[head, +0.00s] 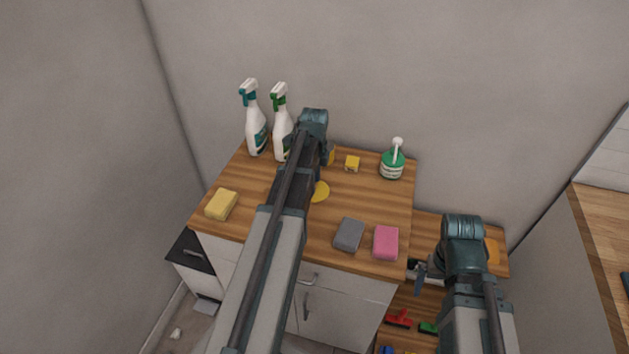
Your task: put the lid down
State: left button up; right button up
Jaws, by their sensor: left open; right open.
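My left gripper (325,156) is over the back of the counter, above and beyond the disc in the picture. It is open, but its fingers are mostly hidden by my own wrist. A small yellow piece shows beside it, and I cannot tell whether they touch. My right gripper (423,274) is open and empty, off the counter's right front corner.
Two spray bottles (256,125) (282,130) stand at the back left. A small yellow block (352,164) and a green pump bottle (392,160) stand at the back. Yellow (221,204), grey (348,234) and pink (386,242) sponges lie nearer the front. A lower shelf holds brushes (399,318).

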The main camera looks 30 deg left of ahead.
pick_arm(q)
notch_tip(320, 180, up, 12)
jog(key=p, duration=1.2)
jog(key=shift+r, duration=0.15)
jog(key=s+d+n, duration=0.4)
jog(key=s+d, duration=0.1)
jog(key=d, duration=0.5)
jog(key=s+d+n, duration=0.3)
jog(key=s+d, duration=0.3)
jog(key=d, duration=0.4)
jog(key=s+d+n+y, duration=0.1)
jog(key=s+d+n, duration=0.3)
jog(key=d, duration=0.6)
jog(key=shift+s+d+n, duration=0.25)
jog(key=shift+s+n, duration=0.05)
jog(key=shift+s, duration=0.45)
notch_tip(320, 180, down, 3)
jog(key=b, duration=0.2)
jog(key=shift+r+b, duration=0.15)
jog(key=shift+b, duration=0.25)
